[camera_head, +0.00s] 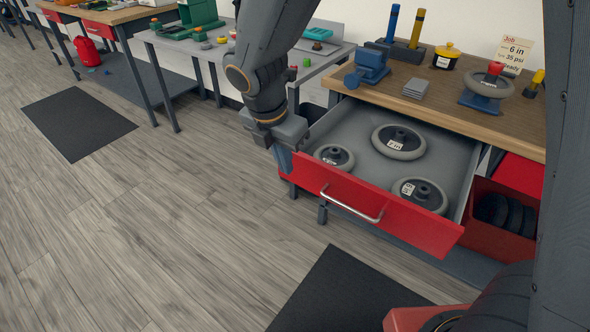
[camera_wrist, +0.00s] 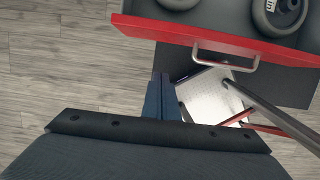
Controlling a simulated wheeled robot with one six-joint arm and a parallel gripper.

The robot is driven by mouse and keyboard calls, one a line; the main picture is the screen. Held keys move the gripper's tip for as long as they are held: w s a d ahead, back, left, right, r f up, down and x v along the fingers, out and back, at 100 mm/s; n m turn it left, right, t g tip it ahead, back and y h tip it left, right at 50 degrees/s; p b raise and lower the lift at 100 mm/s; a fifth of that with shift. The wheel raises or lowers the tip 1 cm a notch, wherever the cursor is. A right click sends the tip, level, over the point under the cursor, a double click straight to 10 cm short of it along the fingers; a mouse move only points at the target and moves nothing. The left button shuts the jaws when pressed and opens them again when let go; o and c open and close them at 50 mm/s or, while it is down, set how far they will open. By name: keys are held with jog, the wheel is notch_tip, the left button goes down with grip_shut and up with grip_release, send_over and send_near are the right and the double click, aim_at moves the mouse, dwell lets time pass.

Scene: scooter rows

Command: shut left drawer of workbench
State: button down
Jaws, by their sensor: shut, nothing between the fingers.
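The workbench's left drawer (camera_head: 320,130) is pulled far out. Its red front (camera_head: 375,205) carries a silver bar handle (camera_head: 350,207). Inside lie three grey wheels with dark hubs; one is the wheel at the back (camera_head: 398,142). My gripper (camera_head: 283,160) is shut and empty, near the left end of the drawer front. In the wrist view the shut fingers (camera_wrist: 160,95) are on the outer side of the red front (camera_wrist: 200,35), to the left of the handle (camera_wrist: 225,66). I cannot tell whether the fingertips touch the front.
A red bin (camera_head: 495,238) with dark tyres is at right. A dark mat (camera_head: 330,285) lies in front. Floor at left is mostly clear.

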aim_at(301, 175)
jog(key=w+d+f, duration=0.1)
jog(key=f, duration=0.2)
jog(key=w+d+f, duration=0.1)
jog(key=w+f, duration=0.1)
jog(key=f, duration=0.1)
jog(key=w+d+f, duration=0.1)
jog(key=f, duration=0.2)
jog(key=shift+w+d, duration=0.4)
jog(key=shift+w, duration=0.1)
